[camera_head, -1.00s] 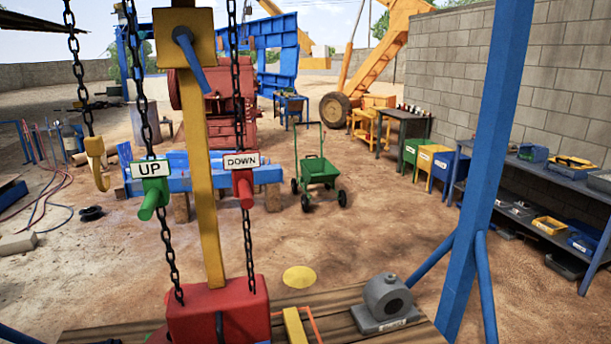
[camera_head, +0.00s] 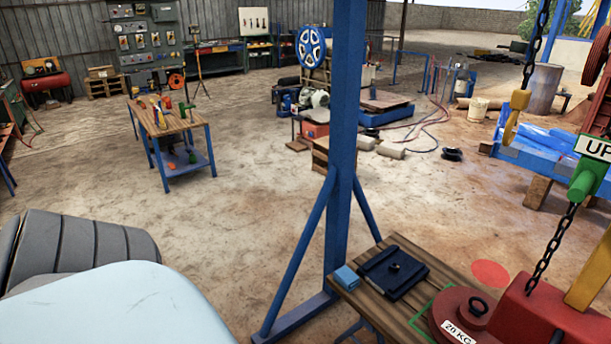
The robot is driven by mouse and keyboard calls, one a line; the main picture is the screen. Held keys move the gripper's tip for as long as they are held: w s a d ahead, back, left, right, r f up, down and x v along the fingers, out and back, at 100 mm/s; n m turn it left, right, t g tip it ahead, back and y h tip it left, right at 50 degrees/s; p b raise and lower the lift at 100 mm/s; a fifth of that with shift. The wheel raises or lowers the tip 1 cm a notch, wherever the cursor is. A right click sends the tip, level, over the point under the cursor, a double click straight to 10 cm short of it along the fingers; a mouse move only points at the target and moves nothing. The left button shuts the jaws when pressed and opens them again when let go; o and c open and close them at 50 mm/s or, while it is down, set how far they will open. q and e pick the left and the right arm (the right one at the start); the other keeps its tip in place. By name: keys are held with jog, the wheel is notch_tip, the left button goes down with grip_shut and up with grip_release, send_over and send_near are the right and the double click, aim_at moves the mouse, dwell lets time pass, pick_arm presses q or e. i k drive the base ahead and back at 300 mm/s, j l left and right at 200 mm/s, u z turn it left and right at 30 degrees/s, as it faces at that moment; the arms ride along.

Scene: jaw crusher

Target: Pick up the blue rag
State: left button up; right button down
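A small light-blue folded piece (camera_head: 346,277), which looks like the blue rag, lies on the left corner of the wooden table (camera_head: 424,331) at the lower right. It is too small to tell for sure that it is cloth. Neither of my grippers is in view.
A blue post with slanted braces (camera_head: 342,130) stands at the table's left corner. A red 20 KG weight (camera_head: 468,312) and a red hoist block (camera_head: 555,315) with chains are at the right. A blue-legged workbench (camera_head: 170,121) stands further back. Bare ground lies between.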

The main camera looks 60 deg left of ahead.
aim_at(348, 279)
jog(key=u, duration=1.45)
